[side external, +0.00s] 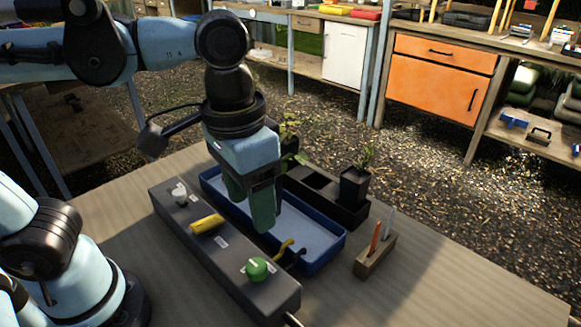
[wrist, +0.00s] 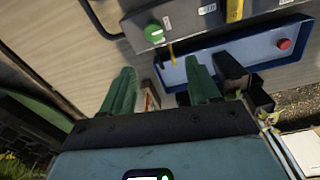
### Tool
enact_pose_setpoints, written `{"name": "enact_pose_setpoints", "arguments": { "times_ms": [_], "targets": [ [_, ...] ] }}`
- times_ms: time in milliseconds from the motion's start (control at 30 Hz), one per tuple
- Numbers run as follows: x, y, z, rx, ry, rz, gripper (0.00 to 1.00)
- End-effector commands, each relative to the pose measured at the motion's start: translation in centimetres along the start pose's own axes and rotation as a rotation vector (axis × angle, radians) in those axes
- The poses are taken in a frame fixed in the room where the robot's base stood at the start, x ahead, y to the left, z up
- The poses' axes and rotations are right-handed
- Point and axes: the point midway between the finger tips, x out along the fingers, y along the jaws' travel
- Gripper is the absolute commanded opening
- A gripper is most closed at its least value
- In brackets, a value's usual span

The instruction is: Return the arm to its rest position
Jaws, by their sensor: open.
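My gripper (side external: 248,208) hangs above the blue tray (side external: 325,256), fingers pointing down. Its two green fingers are spread, with nothing held between them. In the wrist view, my gripper (wrist: 160,78) also shows its fingers wide apart. The tray's blue rim (wrist: 168,80) lies beyond them.
A black planter (side external: 346,216) and wooden holder (side external: 375,258) stand on the other side. A red round thing (wrist: 284,44) is in the tray. The right tabletop is clear.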

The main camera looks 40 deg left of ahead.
Motion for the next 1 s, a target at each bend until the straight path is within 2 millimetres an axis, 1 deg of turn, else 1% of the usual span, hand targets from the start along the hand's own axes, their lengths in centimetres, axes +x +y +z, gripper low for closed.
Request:
{"name": "enact_pose_setpoints", "arguments": {
  "times_ms": [33,67,167,200,300,400,500,633,1000],
  "targets": [
    [0.7,-1.3,-0.5,-0.023,0.041,0.011,0.61],
    [1.1,-2.1,-0.9,-0.034,0.072,0.019,0.61],
    [2.7,-5.3,-2.1,-0.073,0.2,0.032,0.61],
    [3.3,-6.7,-2.5,-0.088,0.254,0.029,0.61],
    [4.4,-9.9,-3.2,-0.117,0.379,0.007,0.61],
    [5.2,-12.5,-3.4,-0.138,0.478,-0.027,0.61],
    [5.6,-14.1,-3.4,-0.149,0.54,-0.058,0.61],
    [5.8,-15.0,-3.4,-0.152,0.572,-0.075,0.61],
    [5.7,-14.9,-3.5,-0.151,0.573,-0.075,0.61]
  ]
}}
